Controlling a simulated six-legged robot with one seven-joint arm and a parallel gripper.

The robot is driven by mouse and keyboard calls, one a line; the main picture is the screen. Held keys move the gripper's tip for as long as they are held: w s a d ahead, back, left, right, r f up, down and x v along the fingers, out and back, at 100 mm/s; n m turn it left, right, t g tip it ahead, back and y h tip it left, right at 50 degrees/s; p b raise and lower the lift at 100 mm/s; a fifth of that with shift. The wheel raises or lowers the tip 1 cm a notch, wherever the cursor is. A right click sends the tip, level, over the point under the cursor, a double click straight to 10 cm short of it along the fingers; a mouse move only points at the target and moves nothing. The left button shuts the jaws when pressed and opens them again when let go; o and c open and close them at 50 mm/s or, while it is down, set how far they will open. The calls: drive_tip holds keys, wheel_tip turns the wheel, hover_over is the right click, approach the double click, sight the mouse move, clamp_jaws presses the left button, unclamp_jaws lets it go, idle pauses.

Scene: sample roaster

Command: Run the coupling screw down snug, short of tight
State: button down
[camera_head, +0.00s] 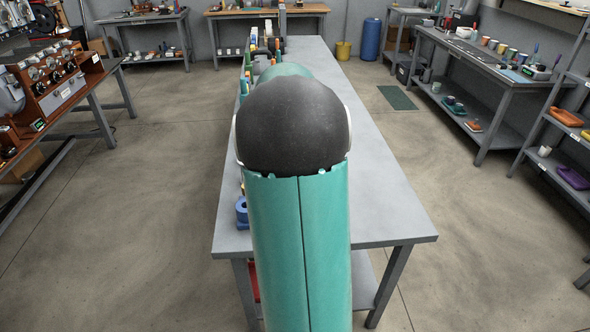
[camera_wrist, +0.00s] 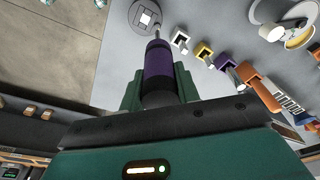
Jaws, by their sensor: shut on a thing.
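In the wrist view my gripper (camera_wrist: 158,84) is shut on a screwdriver (camera_wrist: 158,60) with a dark purple handle, held between its green fingers. The thin shaft points away from the gripper toward a round grey fitting (camera_wrist: 135,17) with a pale square centre, likely the coupling. The tip lies at or very near the pale centre; I cannot tell whether it is seated in a screw. The screw itself is too small to make out. In the head view my own arm hides the gripper, the screwdriver and the fitting.
Small white, yellow, purple and orange holders (camera_wrist: 204,51) stand in a row right of the screwdriver. A larger round grey part (camera_wrist: 298,12) is at the upper right. The long grey bench (camera_head: 385,215) is bare along its right side, with items clustered along its left edge.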

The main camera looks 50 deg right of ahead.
drive_tip(key=shift+r, duration=2.55)
